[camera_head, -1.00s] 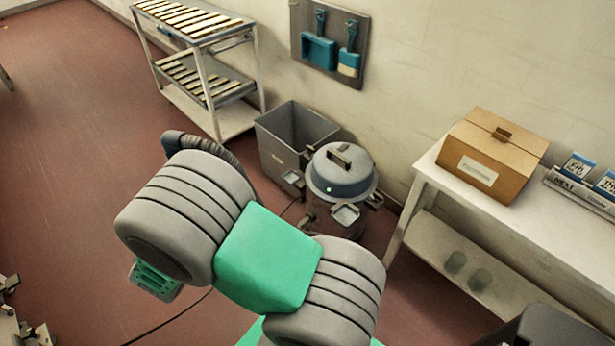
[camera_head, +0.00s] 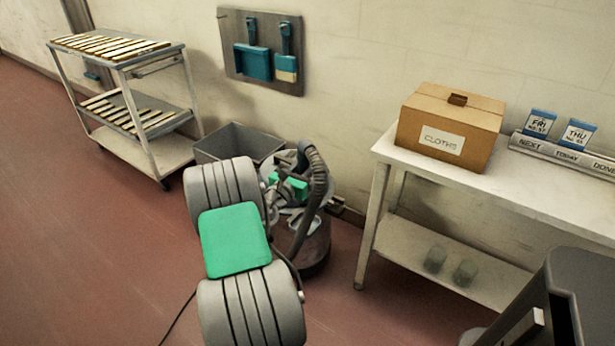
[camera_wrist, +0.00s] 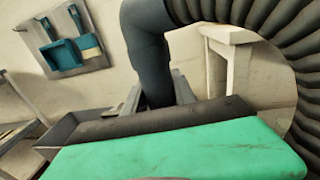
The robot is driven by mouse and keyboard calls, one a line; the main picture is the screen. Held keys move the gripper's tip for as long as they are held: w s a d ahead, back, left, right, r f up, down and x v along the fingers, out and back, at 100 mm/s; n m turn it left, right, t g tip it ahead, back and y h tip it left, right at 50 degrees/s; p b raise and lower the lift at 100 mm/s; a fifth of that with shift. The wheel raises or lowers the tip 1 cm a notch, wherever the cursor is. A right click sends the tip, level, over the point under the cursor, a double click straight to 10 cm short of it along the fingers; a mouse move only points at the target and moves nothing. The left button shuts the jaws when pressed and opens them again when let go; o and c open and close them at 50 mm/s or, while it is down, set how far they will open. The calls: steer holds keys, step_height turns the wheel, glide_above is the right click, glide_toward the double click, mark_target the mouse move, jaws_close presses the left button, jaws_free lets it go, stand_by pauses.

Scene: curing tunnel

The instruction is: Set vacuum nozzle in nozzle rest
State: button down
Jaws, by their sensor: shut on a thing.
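The vacuum nozzle's dark tube and ribbed hose (camera_head: 318,185) stand in front of the grey vacuum canister (camera_head: 315,248) in the head view. My gripper (camera_wrist: 158,98) is shut on the dark tube (camera_wrist: 153,68) in the wrist view, and the hose arches up and over to the right. The nozzle's lower end is hidden behind my gripper's green body. My gripper and the hose cover most of the canister's top. I cannot make out the nozzle rest now, nor whether the nozzle touches anything.
A grey bin (camera_head: 238,142) stands left of the canister. A white table (camera_head: 395,152) with a cardboard box (camera_head: 450,125) is on the right. A slatted trolley (camera_head: 150,75) stands back left, and a wall tool board (camera_head: 262,50) hangs behind. Floor at left is clear.

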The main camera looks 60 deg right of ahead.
steer(key=shift+s+d+f, duration=0.15)
steer(key=shift+s, duration=0.05)
step_height(320, 180, down, 6)
steer(key=b, duration=0.6)
steer(key=shift+w, duration=0.1)
steer(key=shift+r, duration=0.2)
steer(key=shift+f, duration=0.15)
stand_by(0.6)
steer(key=shift+f+b, duration=1.6)
steer(key=shift+f, duration=1.1)
steer(key=shift+f+b, duration=0.4)
steer(key=shift+f, duration=0.25)
steer(key=c, duration=0.9)
jaws_free()
